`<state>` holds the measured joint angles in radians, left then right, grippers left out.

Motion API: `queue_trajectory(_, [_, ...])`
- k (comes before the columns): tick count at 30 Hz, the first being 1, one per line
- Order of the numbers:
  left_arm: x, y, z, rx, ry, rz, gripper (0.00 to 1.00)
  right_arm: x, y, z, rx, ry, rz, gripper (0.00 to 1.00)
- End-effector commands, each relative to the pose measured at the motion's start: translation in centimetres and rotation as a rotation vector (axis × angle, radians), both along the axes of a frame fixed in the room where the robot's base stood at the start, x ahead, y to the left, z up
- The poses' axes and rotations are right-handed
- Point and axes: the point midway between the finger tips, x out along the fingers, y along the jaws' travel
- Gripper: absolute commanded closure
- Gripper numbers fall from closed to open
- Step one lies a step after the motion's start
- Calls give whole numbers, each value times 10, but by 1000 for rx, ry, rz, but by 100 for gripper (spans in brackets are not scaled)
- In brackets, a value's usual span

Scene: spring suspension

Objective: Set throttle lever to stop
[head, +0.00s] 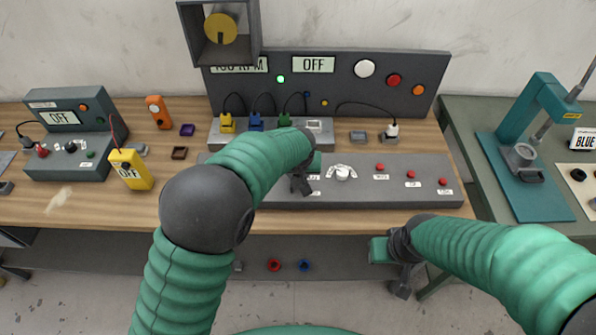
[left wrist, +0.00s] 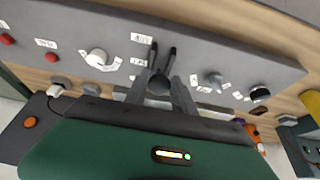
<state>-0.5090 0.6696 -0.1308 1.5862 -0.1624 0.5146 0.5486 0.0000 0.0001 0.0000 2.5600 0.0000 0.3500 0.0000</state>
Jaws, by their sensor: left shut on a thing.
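The throttle lever (left wrist: 158,85) seems to be the dark round-knobbed lever between my left gripper's fingers in the left wrist view. My left gripper (left wrist: 160,72) is shut on it, with the fingers on either side of the knob. White labels stand beside the lever on the grey control panel (left wrist: 225,40); their text is too small to read surely. In the head view my left gripper (head: 302,185) is low over the panel, and my own arm hides the lever and the panel's left part. My right gripper (head: 402,282) hangs in front of the table edge, away from the panel; its jaws are unclear.
A white rotary knob (head: 342,173) and several red buttons sit right of my left gripper. The upright display board (head: 350,85) reads OFF with a green light lit. A yellow meter (head: 130,168) stands left. A green press (head: 530,150) is on the right table.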

Motion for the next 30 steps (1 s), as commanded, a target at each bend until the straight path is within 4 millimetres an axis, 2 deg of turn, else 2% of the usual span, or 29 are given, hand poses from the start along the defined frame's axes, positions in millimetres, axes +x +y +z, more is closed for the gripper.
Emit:
queue_trajectory(1, [-10,-1,-12,8,33,-2,100,0,0,-1,0,0,0,64])
queue_trajectory(8, [-11,-2,-12,7,33,-3,100,0,0,-1,0,0,0,64])
queue_trajectory(9, [-11,-2,-12,7,33,-4,67,0,0,-1,0,0,0,64])
queue_trajectory(14, [-8,-1,-9,6,25,-2,48,0,0,-1,0,0,0,64])
queue_trajectory(24, [-7,0,-2,4,16,0,48,0,0,-1,0,0,0,64])
queue_trajectory(26, [-9,0,5,4,14,-1,48,0,0,-3,0,0,0,64])
queue_trajectory(30, [-21,-1,35,3,12,-1,48,0,0,-7,0,0,0,64])
